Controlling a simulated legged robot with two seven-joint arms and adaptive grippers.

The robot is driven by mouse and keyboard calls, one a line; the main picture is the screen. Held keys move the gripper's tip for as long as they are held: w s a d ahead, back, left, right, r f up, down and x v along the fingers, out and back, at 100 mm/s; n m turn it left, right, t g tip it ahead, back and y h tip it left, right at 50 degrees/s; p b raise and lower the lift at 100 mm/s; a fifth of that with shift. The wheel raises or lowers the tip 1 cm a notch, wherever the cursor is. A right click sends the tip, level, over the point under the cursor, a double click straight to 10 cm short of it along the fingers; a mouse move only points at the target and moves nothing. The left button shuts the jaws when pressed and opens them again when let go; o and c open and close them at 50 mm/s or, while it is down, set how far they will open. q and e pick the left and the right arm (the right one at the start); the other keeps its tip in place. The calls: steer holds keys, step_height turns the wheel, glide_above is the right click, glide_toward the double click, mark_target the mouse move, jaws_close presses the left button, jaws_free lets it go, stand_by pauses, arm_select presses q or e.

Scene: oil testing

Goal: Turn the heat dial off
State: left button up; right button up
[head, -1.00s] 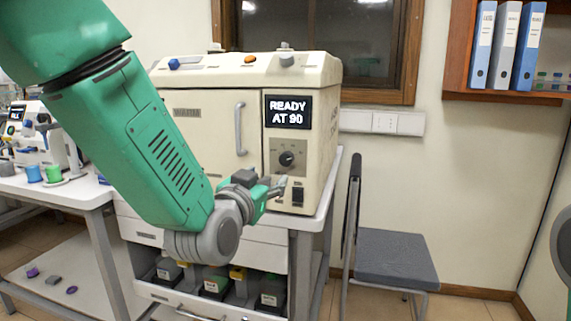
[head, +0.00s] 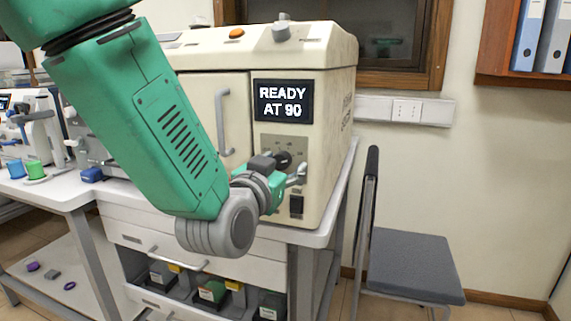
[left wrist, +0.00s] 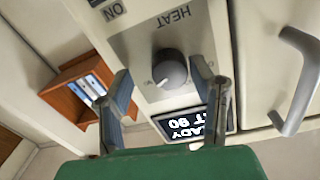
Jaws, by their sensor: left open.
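The heat dial (head: 283,158) is a dark round knob on a grey panel at the front right of the cream oven (head: 335,100). In the left wrist view the dial (left wrist: 170,69) shows under the word HEAT, upside down. My left gripper (head: 297,172) is open in front of the panel. In the left wrist view its fingers (left wrist: 172,88) stand on either side of the dial, apart from it. The oven's display (head: 283,102) reads READY AT 90. My right gripper is not in view.
A dark switch (head: 296,205) sits below the dial. The oven's door handle (head: 223,122) juts out left of the panel. A grey chair (head: 412,265) stands right of the bench. A wall cabinet with binders (head: 530,35) hangs at the upper right.

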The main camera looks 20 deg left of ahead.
arm_select(q)
steer(key=shift+a+f, duration=0.1)
steer(key=shift+a, duration=0.5)
steer(key=c, duration=1.1)
steer(key=shift+c, duration=0.2)
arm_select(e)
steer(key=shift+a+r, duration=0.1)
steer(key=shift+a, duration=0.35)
